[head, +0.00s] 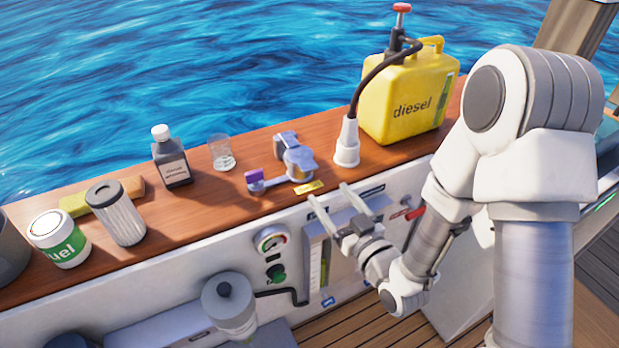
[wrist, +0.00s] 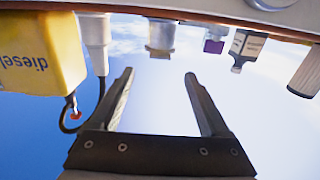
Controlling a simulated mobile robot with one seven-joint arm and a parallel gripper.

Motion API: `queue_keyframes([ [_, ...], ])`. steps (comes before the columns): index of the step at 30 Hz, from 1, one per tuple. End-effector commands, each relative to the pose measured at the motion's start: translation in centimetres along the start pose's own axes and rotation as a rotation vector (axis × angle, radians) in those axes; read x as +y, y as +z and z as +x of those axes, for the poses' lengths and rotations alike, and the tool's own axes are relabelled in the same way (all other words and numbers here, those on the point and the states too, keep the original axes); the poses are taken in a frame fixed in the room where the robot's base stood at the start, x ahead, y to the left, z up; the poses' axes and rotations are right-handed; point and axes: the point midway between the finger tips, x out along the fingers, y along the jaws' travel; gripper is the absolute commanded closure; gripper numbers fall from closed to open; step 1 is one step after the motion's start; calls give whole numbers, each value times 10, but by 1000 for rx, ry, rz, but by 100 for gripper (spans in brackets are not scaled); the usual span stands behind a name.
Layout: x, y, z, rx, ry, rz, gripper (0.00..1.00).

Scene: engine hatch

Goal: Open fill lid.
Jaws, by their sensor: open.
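A silver metal deck fitting (head: 293,160), which looks like the fill with its lid, sits on the wooden ledge. A flat arm with a purple tab (head: 254,177) reaches out to its left. I cannot clearly tell whether the lid is closed. The fitting (wrist: 161,38) and the purple tab (wrist: 214,42) also show in the wrist view, upside down. My gripper (head: 330,194) is open and empty, in front of the ledge's edge, to the right and nearer than the fitting. Its fingers (wrist: 158,75) touch nothing in the wrist view.
A white nozzle (head: 347,145) with a black hose stands right of the fitting, by the yellow diesel can (head: 407,100). Left are a glass (head: 221,153), dark bottle (head: 171,160), filter (head: 117,214) and white-green can (head: 60,240). A gauge (head: 271,240) is on the panel below.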

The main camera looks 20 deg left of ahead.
Motion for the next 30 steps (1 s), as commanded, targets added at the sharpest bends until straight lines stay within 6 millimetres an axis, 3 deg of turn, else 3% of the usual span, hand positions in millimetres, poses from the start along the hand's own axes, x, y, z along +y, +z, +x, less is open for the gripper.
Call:
queue_keyframes([
  [20, -2, 2, 21, 5, 3, 0, 20],
  [24, -2, 0, 54, 3, 2, 3, 20],
  [30, -1, 0, 87, 2, 3, 2, 20],
])
